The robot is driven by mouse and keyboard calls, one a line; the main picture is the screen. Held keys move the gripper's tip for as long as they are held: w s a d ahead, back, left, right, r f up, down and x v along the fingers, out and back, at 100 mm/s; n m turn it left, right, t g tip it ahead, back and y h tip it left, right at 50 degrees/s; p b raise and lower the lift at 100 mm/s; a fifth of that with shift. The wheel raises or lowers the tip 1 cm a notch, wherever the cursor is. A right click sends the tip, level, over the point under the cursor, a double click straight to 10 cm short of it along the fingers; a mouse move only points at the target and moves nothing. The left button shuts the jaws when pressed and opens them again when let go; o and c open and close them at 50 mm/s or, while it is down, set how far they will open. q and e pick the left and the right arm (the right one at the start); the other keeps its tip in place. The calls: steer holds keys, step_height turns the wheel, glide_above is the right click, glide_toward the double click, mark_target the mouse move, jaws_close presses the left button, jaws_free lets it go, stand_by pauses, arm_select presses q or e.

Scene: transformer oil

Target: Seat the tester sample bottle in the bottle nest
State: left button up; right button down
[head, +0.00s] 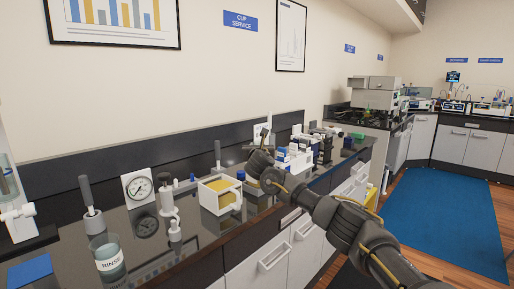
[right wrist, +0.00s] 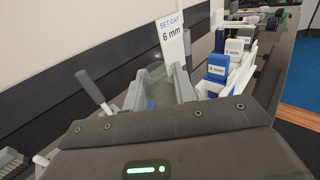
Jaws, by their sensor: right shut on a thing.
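My right gripper (head: 262,165) reaches over the counter among the small equipment in the middle of the head view. In the right wrist view, the gripper (right wrist: 160,88) is shut on a pale, translucent thing (right wrist: 154,84). Most of that thing is hidden by the gripper body, and I cannot tell for sure that it is the tester sample bottle. I cannot make out the bottle nest; the area around the gripper is small and partly covered by my arm. My left gripper is not in view.
A "SET GAP 6 mm" card (right wrist: 172,36) stands just beyond the gripper. Blue-labelled blocks (right wrist: 217,68) stand to its right. A white box with a yellow inside (head: 220,196), a dial gauge (head: 139,187) and a RINSE beaker (head: 108,259) are further left on the dark counter.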

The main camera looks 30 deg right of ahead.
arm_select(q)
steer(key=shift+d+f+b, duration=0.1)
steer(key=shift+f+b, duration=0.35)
arm_select(e)
steer(key=shift+f, duration=0.75)
steer(key=c, duration=1.1)
jaws_free()
steer(key=shift+s+r, duration=0.1)
steer(key=shift+o, duration=0.2)
steer(key=shift+f, duration=0.25)
steer(key=shift+r, duration=0.1)
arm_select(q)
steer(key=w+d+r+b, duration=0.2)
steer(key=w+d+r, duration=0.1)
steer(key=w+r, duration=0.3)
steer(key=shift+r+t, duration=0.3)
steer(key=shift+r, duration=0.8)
arm_select(e)
steer(key=v, duration=1)
steer(key=shift+s+a, duration=0.2)
steer(key=shift+s, duration=0.15)
